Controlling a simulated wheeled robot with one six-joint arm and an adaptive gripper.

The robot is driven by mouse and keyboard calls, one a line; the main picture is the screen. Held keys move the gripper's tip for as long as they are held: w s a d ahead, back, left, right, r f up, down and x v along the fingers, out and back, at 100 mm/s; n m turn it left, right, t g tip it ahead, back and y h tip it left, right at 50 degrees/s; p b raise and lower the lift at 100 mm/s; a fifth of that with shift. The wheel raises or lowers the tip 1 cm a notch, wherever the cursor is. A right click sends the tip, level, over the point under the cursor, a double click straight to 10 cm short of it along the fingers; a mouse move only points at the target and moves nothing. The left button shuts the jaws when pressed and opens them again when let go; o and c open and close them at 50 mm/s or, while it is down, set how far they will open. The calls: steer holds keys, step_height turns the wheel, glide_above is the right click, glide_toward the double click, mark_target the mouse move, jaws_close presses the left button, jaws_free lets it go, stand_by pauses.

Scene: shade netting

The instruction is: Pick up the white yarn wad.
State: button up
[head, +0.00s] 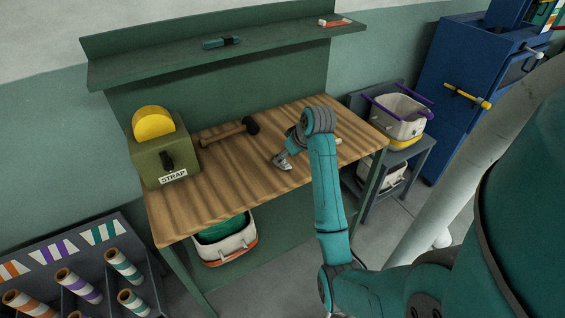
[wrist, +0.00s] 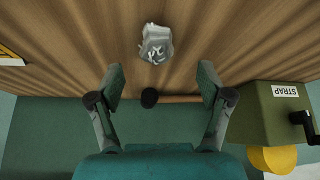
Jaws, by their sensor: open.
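The white yarn wad (wrist: 156,43) is a small, crumpled whitish-grey bundle on the wooden bench top (wrist: 250,40). In the wrist view it lies just beyond the fingertips, roughly centred between them. My gripper (wrist: 160,75) is open, with nothing between its fingers. In the head view my gripper (head: 290,150) reaches down over the middle of the bench. A pale grey patch at its end seems to be the wad, partly covered by the gripper.
A green STRAP box (head: 165,160) with a crank stands at the bench's left end. A mallet (head: 228,132) lies near the back panel. A shelf (head: 270,47) overhangs the back. The front left of the bench top is clear.

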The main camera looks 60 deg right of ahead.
mark_target(283, 162)
steer(key=x, duration=0.5)
steer(key=shift+s+d, duration=0.15)
steer(key=shift+d, duration=0.05)
steer(key=shift+c, duration=0.3)
steer(key=c, duration=0.8)
